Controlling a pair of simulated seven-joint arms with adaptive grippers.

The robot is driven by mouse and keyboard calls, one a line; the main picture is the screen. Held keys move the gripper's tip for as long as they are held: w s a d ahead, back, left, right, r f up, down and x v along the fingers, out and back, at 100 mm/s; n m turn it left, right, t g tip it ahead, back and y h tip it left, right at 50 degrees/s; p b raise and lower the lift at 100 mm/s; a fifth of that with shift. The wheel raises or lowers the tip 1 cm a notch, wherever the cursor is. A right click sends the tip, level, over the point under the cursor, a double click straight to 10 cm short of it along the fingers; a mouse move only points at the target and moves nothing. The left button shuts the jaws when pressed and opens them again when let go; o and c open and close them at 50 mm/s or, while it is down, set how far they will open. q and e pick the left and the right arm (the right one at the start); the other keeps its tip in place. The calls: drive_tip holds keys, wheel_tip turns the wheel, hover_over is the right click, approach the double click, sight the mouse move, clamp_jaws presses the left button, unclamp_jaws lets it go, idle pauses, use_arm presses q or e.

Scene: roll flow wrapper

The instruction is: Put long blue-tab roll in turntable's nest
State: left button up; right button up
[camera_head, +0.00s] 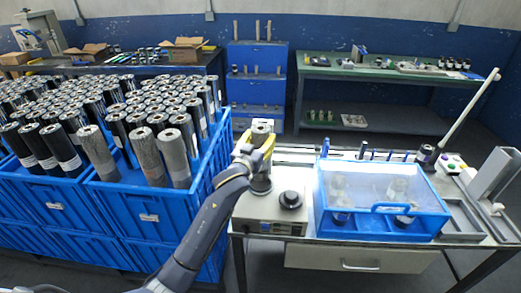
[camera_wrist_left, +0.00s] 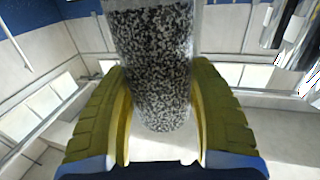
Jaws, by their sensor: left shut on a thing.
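My left gripper (camera_head: 262,150) is shut on a roll with a black-and-white speckled surface; the roll (camera_wrist_left: 150,60) stands between the yellow finger pads in the left wrist view. The roll's top (camera_head: 263,126) shows above the gripper in the head view. No blue tab can be made out on it. Below the gripper, at the left end of the steel bench, is a dark round base (camera_head: 261,186), partly covered by the gripper; I cannot tell whether the roll touches it. A black round knob-like part (camera_head: 290,199) sits on the grey metal box beside it. My right gripper is not in view.
Blue crates (camera_head: 150,217) full of upright rolls (camera_head: 175,157) stand to the left. A blue case with a clear lid (camera_head: 382,185) takes up the bench middle. A white pole (camera_head: 470,112) leans up at the bench's right. A green table (camera_head: 390,72) stands behind.

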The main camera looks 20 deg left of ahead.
use_arm(q)
drive_tip(key=shift+f, duration=2.1)
drive_tip(key=o, duration=1.5)
drive_tip(key=shift+f, duration=0.2)
drive_tip(key=s, duration=0.8)
drive_tip(key=s+a, duration=0.1)
drive_tip(key=s, duration=0.3)
drive_tip(key=shift+r, duration=0.1)
